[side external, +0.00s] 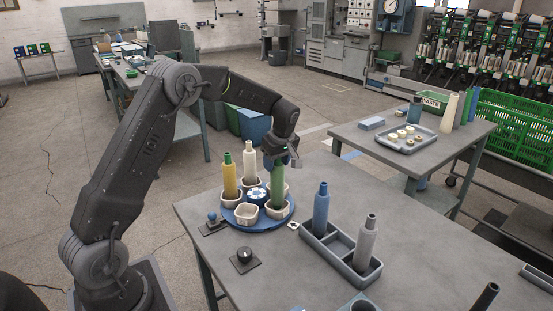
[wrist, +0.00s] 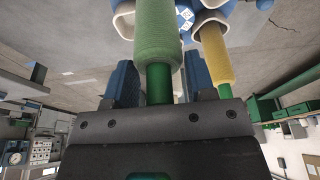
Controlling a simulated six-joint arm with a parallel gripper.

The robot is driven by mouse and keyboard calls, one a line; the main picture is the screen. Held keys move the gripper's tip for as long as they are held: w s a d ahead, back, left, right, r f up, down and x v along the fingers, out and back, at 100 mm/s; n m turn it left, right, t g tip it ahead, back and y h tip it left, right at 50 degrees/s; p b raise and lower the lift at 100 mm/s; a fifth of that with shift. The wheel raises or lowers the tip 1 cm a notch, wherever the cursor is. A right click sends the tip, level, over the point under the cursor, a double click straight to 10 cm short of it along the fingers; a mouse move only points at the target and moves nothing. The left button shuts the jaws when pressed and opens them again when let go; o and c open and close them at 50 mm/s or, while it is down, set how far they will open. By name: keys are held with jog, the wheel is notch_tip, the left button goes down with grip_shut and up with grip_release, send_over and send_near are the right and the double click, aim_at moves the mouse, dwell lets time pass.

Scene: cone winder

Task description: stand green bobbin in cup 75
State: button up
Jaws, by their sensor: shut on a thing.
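The green bobbin (side external: 278,184) is upright in my gripper (side external: 282,158), which is shut on its upper end. Its lower end is at a pale cup (side external: 278,208) on the right of the blue turntable (side external: 240,224); I cannot tell whether it rests on the cup's floor. A yellow bobbin (side external: 230,180) and a cream bobbin (side external: 250,163) stand in other cups. The front cup (side external: 246,213) is empty. No cup number is readable.
A grey divided tray (side external: 342,255) right of the turntable holds a blue bobbin (side external: 321,208) and a grey bobbin (side external: 366,240). A dark knob (side external: 244,256) sits on the table in front.

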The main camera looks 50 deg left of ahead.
jog(key=shift+f, duration=0.2)
dwell(0.4)
jog(key=shift+f, duration=0.55)
jog(key=shift+f, duration=0.5)
dwell(0.3)
jog(key=o, duration=1)
jog(key=shift+c, duration=0.2)
